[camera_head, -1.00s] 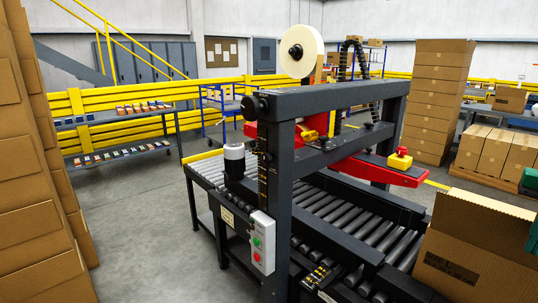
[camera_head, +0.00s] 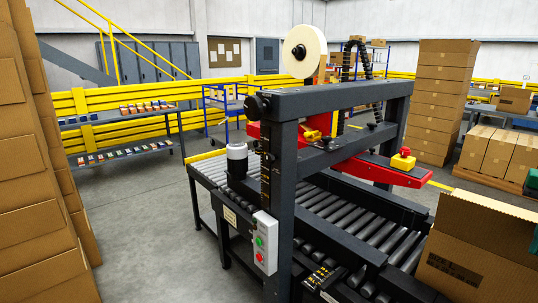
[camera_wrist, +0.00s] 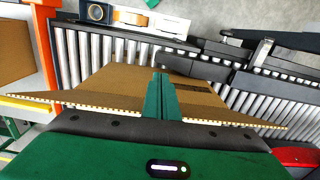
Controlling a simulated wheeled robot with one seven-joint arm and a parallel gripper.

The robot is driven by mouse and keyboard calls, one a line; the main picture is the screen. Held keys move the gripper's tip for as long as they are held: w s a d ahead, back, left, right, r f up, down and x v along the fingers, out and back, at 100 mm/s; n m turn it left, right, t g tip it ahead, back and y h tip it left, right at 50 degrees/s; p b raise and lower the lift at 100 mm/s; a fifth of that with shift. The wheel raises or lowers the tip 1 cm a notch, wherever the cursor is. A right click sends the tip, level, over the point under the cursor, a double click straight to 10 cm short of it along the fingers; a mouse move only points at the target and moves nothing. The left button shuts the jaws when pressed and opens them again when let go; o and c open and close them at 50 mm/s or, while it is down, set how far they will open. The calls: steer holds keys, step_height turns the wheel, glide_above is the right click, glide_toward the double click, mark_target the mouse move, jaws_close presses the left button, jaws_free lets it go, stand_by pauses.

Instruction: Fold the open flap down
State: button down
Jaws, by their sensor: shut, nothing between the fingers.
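A brown cardboard box (camera_head: 462,271) stands at the right end of the roller conveyor in the head view, cut off by the picture's edge. A flap (camera_head: 490,215) stands up along its top. In the wrist view, brown cardboard (camera_wrist: 112,82) with a pale corrugated edge spans the picture below my gripper; I cannot tell which panel each part is. My gripper (camera_wrist: 160,78) has green fingers, shut together and empty, in front of this cardboard. Whether the fingers touch it is unclear.
A taping machine with a dark frame (camera_head: 330,97) and red arm (camera_head: 400,177) straddles the conveyor rollers (camera_head: 340,222). Stacked cartons (camera_head: 30,170) stand close on the left. In the wrist view, an orange post (camera_wrist: 44,50) stands at the left. Grey floor (camera_head: 150,220) lies clear left of the conveyor.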

stand_by(0.3)
steer(key=w+d, duration=0.6)
steer(key=d, duration=0.1)
steer(key=shift+w+d+f, duration=0.2)
steer(key=shift+w+f, duration=0.15)
steer(key=shift+f, duration=0.1)
stand_by(0.3)
steer(key=shift+w+d+f, duration=0.15)
steer(key=shift+w+d, duration=0.6)
steer(key=shift+d, duration=0.05)
steer(key=shift+w+d+f, duration=0.1)
steer(key=shift+w+d, duration=0.65)
